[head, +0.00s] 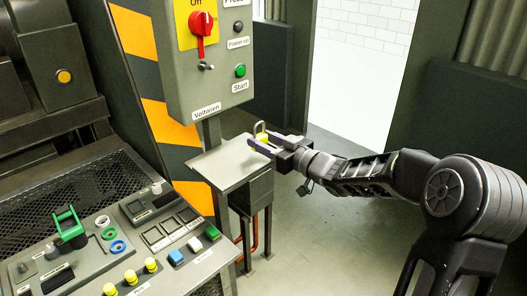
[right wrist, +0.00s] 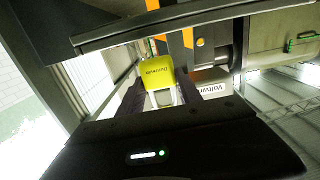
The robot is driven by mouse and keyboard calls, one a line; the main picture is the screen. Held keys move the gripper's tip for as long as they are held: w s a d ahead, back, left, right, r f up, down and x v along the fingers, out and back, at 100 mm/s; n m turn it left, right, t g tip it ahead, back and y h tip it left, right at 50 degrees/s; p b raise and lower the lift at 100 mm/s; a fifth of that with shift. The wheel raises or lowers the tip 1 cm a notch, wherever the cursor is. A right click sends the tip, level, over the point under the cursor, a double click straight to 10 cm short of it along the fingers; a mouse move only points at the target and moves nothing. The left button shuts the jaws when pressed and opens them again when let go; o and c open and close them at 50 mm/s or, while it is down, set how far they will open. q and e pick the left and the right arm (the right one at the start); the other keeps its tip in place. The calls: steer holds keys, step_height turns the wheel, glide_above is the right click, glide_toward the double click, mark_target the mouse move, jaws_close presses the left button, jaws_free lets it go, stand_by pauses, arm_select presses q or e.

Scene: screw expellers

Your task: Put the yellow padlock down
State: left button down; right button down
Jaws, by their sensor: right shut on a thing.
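The yellow padlock (head: 263,136) is between the fingers of my right gripper (head: 265,144), which is shut on it. In the head view its grey shackle points up above the fingers. The right wrist view shows its yellow body (right wrist: 158,76) with dark lettering, between the two dark fingers. The padlock is at the right edge of the small grey shelf (head: 220,165) below the switch box. I cannot tell whether it touches the shelf; the fingers hide its lower part. My left gripper is not in view.
The grey switch box (head: 215,70) with a red rotary switch (head: 202,28) stands above the shelf. A control panel (head: 130,235) with buttons and a green handle lies at the lower left. The shelf top looks bare. Open floor (head: 320,235) lies to the right.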

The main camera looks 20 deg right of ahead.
mark_target(265, 163)
steer(key=shift+f, duration=1.7)
steer(key=shift+f, duration=0.1)
steer(key=c, duration=0.8)
jaws_free()
steer(key=shift+r, duration=0.2)
steer(key=shift+s+d+f, duration=0.1)
steer(key=shift+s+d, duration=0.1)
steer(key=shift+s, duration=0.05)
steer(key=v, duration=1.1)
steer(key=shift+s+b, duration=0.25)
steer(key=shift+b, duration=0.05)
